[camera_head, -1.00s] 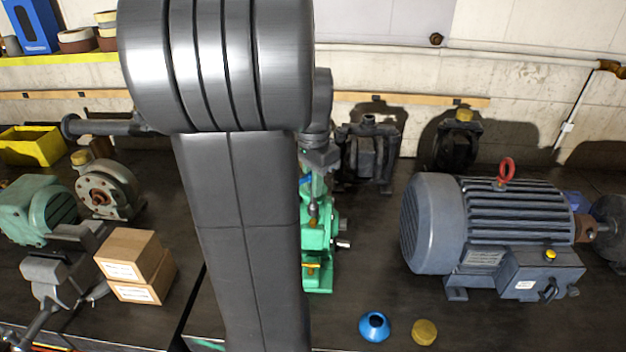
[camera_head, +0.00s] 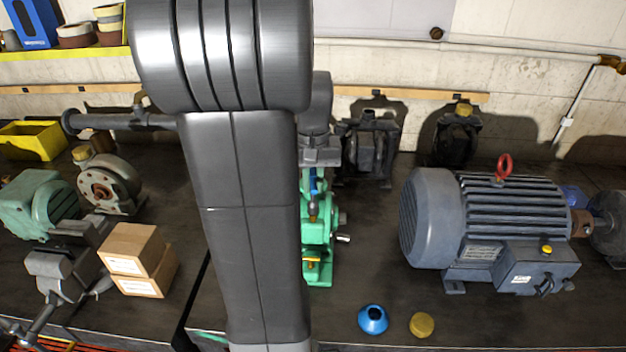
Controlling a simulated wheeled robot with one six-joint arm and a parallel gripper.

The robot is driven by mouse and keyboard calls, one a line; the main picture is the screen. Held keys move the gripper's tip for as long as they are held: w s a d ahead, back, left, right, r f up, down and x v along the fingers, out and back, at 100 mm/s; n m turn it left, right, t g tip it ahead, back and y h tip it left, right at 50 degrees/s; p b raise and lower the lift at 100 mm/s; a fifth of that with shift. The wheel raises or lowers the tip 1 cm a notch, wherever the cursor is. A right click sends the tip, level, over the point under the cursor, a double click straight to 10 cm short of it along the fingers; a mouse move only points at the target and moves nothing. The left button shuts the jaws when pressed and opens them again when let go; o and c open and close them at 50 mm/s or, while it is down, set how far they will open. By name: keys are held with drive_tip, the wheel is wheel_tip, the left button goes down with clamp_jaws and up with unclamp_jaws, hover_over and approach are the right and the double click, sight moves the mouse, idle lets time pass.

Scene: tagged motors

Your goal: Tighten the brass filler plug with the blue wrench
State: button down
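The green pump (camera_head: 323,232) stands on the bench right of my arm, which hides its left side. My gripper (camera_head: 315,168) is above it, small and partly hidden by my own arm. A slim blue piece (camera_head: 314,184), likely the blue wrench, hangs upright directly under my gripper, over the pump's top. I cannot make out the fingers or whether they are closed on it. A small brass-coloured part (camera_head: 312,263) shows low on the pump's front. I cannot tell whether it is the filler plug or whether the wrench touches any plug.
A large grey motor (camera_head: 485,225) stands to the right. A blue funnel (camera_head: 373,319) and a brass-coloured cap (camera_head: 422,325) lie in front. Cardboard boxes (camera_head: 138,260) and a vise (camera_head: 60,270) are left. Dark pumps (camera_head: 368,145) stand behind. A gap between benches runs left of my arm.

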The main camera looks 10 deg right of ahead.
drive_tip(key=shift+f, duration=0.2)
idle(0.4)
drive_tip(key=shift+f+b, duration=0.85)
drive_tip(key=shift+f, duration=0.2)
